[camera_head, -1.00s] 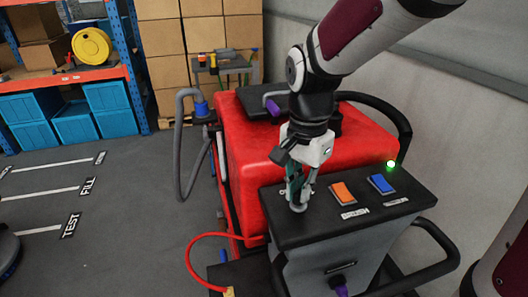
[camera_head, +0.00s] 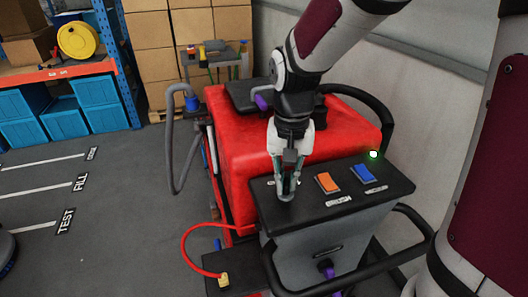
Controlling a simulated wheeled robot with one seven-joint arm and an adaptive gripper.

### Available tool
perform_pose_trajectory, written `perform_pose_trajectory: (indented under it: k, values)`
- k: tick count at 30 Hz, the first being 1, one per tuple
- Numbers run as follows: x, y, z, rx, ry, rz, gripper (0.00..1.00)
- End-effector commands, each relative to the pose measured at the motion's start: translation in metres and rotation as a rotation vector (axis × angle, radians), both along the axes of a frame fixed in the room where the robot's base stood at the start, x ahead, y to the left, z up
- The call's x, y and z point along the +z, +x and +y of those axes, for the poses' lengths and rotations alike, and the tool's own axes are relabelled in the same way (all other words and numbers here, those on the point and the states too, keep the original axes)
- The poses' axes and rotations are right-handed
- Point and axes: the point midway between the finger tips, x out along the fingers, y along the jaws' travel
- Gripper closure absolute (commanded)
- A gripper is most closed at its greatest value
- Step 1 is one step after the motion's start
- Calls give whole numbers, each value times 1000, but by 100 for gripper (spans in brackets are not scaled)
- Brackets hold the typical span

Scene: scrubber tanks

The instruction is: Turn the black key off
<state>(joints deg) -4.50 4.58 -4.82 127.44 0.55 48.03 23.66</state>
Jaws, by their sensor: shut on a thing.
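The red scrubber (camera_head: 235,150) has a dark control panel (camera_head: 390,195) on its near side. My gripper (camera_head: 286,190) points down at the panel's left end, with its fingers shut at the key switch. The black key is hidden between the fingers, so its angle cannot be made out. A small grey round part of the switch (camera_head: 286,198) shows just under the fingertips. A green light (camera_head: 374,155) glows at the panel's back edge.
An orange rocker switch (camera_head: 327,183) and a blue rocker switch (camera_head: 363,173) sit right of my gripper. A black handlebar (camera_head: 415,262) curves round the panel's front. A red cable (camera_head: 187,245) with a yellow plug (camera_head: 223,280) hangs at left. Open floor lies left.

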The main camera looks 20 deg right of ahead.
Motion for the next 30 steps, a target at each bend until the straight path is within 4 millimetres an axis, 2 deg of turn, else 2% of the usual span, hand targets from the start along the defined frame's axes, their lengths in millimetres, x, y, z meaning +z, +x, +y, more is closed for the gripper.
perform_pose_trajectory:
  k: [6, 15, 30]
  values:
    - [1, -1, 0, 184, 0, 0, 100]
    - [1, 0, 0, 361, 0, -1, 100]
    - [1, 1, 0, 442, -1, -3, 100]
